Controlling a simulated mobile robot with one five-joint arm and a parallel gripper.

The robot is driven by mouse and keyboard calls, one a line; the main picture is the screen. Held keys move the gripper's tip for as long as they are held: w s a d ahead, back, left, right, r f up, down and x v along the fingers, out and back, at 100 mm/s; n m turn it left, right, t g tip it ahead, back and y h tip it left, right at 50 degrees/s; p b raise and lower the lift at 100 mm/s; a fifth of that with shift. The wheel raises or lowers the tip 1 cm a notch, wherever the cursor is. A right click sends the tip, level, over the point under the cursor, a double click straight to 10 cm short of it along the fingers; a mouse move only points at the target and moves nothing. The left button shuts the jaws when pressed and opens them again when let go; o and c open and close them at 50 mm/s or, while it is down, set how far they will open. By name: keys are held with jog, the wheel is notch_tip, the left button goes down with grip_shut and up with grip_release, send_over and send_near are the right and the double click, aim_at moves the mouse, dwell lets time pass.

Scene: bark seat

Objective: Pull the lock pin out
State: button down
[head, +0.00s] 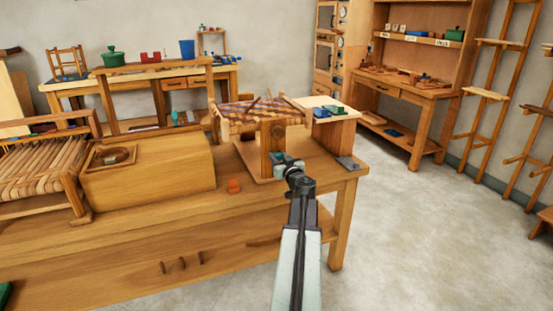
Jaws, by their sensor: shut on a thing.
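My gripper (283,159) is at the front of a wooden stand (266,145) on the workbench, below a woven checked seat (250,117). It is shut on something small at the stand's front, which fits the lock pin. The jaws and wrist hide the pin, so I cannot tell how far it sits in the stand.
The workbench (215,215) carries a wooden box (150,172) with a round opening, a small orange piece (234,186) and a grey block (347,163). A pale-topped box (325,125) stands right of the stand.

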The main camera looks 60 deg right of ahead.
jog(key=shift+a, duration=0.15)
jog(key=v, duration=0.2)
jog(key=shift+s+a, duration=0.15)
jog(key=shift+s, duration=0.15)
jog(key=c, duration=1)
grip_release()
jog(key=shift+c, duration=0.2)
jog(key=v, duration=0.7)
jog(key=shift+s+a, duration=0.25)
